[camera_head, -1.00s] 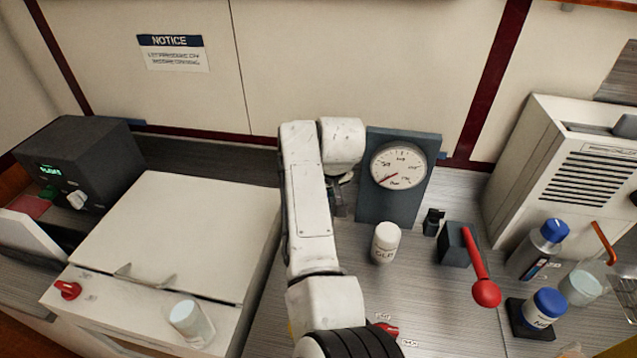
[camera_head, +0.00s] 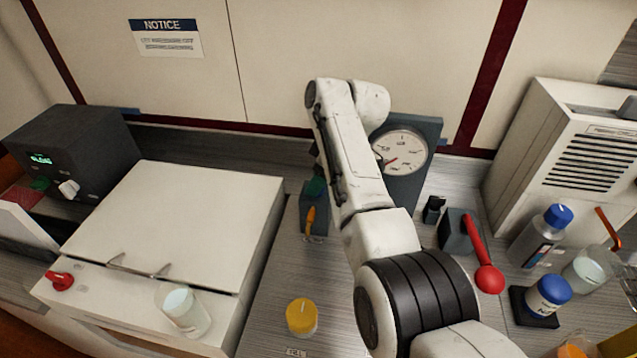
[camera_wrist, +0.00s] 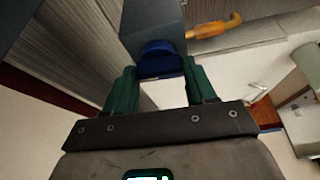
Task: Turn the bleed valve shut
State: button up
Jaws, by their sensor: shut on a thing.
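In the wrist view my gripper (camera_wrist: 158,72) has its two green fingers on either side of a dark blue knob (camera_wrist: 157,49). The knob sits on the end of a grey-blue block (camera_wrist: 152,16), and an orange lever (camera_wrist: 215,27) sticks out beside it. In the head view the block (camera_head: 322,222) stands at the back of the counter with its orange lever (camera_head: 310,220) facing forward. A green fingertip (camera_head: 316,187) shows at its top, and my arm hides most of the gripper. No label naming the bleed valve is readable.
A pressure gauge (camera_head: 400,150) stands behind my arm. A yellow knob (camera_head: 301,317) lies in front of the block. A white cabinet (camera_head: 180,220) with a glass (camera_head: 184,311) is at left. A red-balled lever (camera_head: 488,277) and bottles (camera_head: 547,296) crowd the right.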

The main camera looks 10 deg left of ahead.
jog(key=shift+w+r+n+b, duration=0.1)
jog(key=shift+n+b, duration=0.4)
jog(key=shift+n, duration=0.1)
jog(key=o, duration=1)
jog(key=shift+g, duration=0.3)
jog(key=shift+o, duration=0.2)
jog(key=b+v, duration=0.1)
jog(key=v, duration=0.9)
jog(key=shift+d+r, duration=0.2)
jog(key=shift+r, duration=0.1)
